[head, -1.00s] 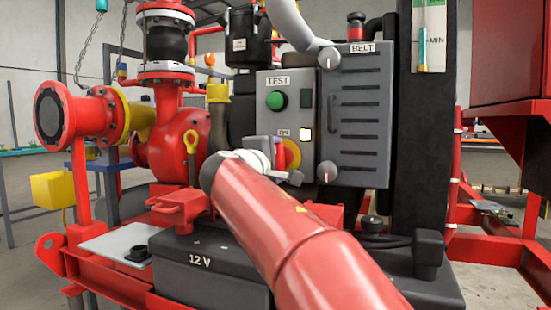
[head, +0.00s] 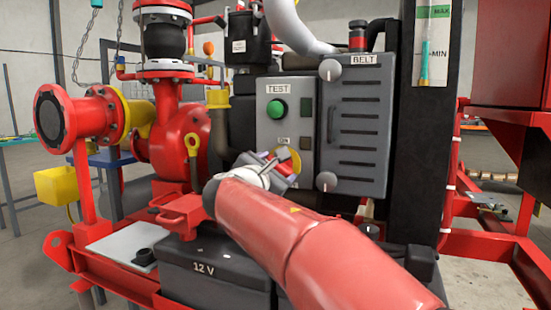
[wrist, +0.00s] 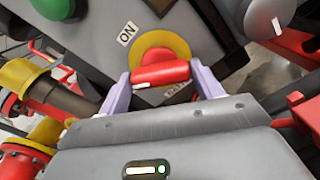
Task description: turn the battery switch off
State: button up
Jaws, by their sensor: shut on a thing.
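The battery switch is a red handle (wrist: 160,74) on a round yellow plate (wrist: 160,47), low on the grey control box. In the wrist view the handle lies across the plate between my two fingers, slanted relative to the nearby ON label (wrist: 127,36). My gripper (wrist: 162,86) is shut on this handle, one lilac finger at each end. In the head view my gripper (head: 276,170) is in front of the yellow plate (head: 294,157) and hides most of the switch. A small square lamp (head: 305,141) beside the ON label is dark.
A green TEST button (head: 277,109) sits above the switch. The slotted BELT guard (head: 355,130) with round knobs is at its right. A black 12 V battery (head: 215,280) and a red bracket (head: 181,212) lie below my arm. Red pump pipework (head: 178,145) stands at the left.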

jog(key=n+p, duration=0.3)
jog(key=n, duration=0.1)
jog(key=shift+r+p, duration=0.15)
jog(key=shift+p, duration=0.25)
jog(key=shift+n+p, duration=0.95)
jog(key=shift+n, duration=0.25)
jog(key=shift+f, duration=0.2)
jog(key=o, duration=1)
jog(key=v, duration=0.8)
jog(key=shift+b, duration=0.4)
